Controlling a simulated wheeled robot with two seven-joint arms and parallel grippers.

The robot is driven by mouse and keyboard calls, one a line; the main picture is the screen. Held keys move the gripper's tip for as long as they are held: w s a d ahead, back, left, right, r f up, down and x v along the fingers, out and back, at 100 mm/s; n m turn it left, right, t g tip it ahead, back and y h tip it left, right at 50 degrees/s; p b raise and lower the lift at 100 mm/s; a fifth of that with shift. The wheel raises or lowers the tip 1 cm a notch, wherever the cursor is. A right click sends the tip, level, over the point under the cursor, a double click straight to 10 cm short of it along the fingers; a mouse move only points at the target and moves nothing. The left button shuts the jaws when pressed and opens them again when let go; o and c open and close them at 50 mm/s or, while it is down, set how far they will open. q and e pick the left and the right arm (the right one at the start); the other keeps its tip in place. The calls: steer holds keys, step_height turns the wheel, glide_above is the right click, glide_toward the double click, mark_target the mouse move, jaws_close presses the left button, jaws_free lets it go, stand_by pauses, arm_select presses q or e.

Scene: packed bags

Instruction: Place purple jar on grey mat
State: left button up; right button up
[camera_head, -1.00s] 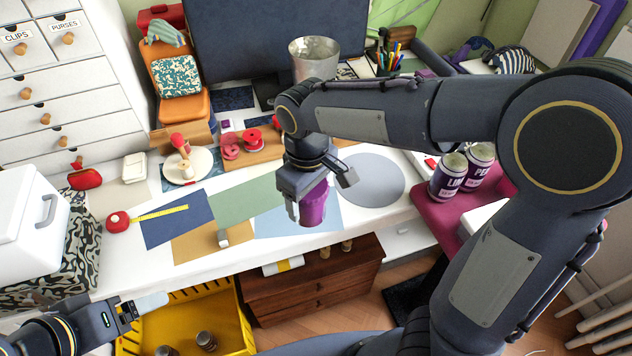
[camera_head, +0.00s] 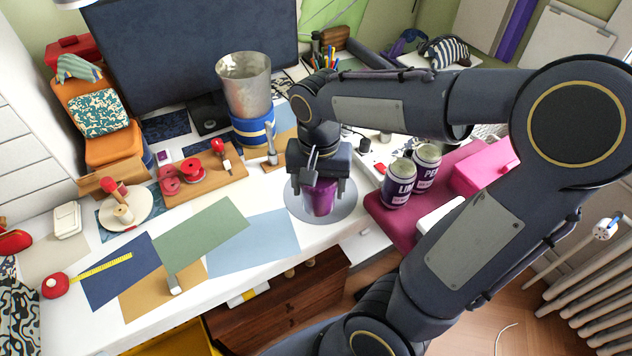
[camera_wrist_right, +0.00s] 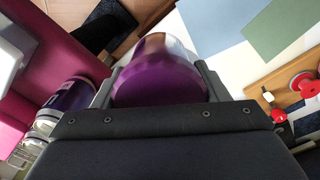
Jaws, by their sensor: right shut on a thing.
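The purple jar (camera_head: 320,199) is between the fingers of my right gripper (camera_head: 319,186), which is shut on it. In the head view the jar is over the round grey mat (camera_head: 347,200), whose rim shows around it. I cannot tell whether the jar's base touches the mat. The right wrist view shows the jar (camera_wrist_right: 160,80) close up between the two fingers. My left gripper is not in view.
Two labelled cans (camera_head: 398,184) stand on a magenta surface (camera_head: 381,214) just right of the mat. A metal bucket (camera_head: 245,84) stands behind. Blue (camera_head: 262,243) and green (camera_head: 205,235) sheets lie to the left. The table's front edge is close to the mat.

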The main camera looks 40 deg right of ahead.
steer(key=w+d+f, duration=0.2)
steer(key=w+f, duration=0.1)
steer(key=w+d+f, duration=0.6)
steer(key=shift+w, duration=0.3)
steer(key=f, duration=0.3)
steer(key=shift+w+d+f+b, duration=0.15)
steer(key=shift+w+f+b, duration=0.05)
steer(key=shift+f+b, duration=0.1)
steer(key=shift+f, duration=0.1)
steer(key=o, duration=1.1)
steer(key=shift+o, duration=0.2)
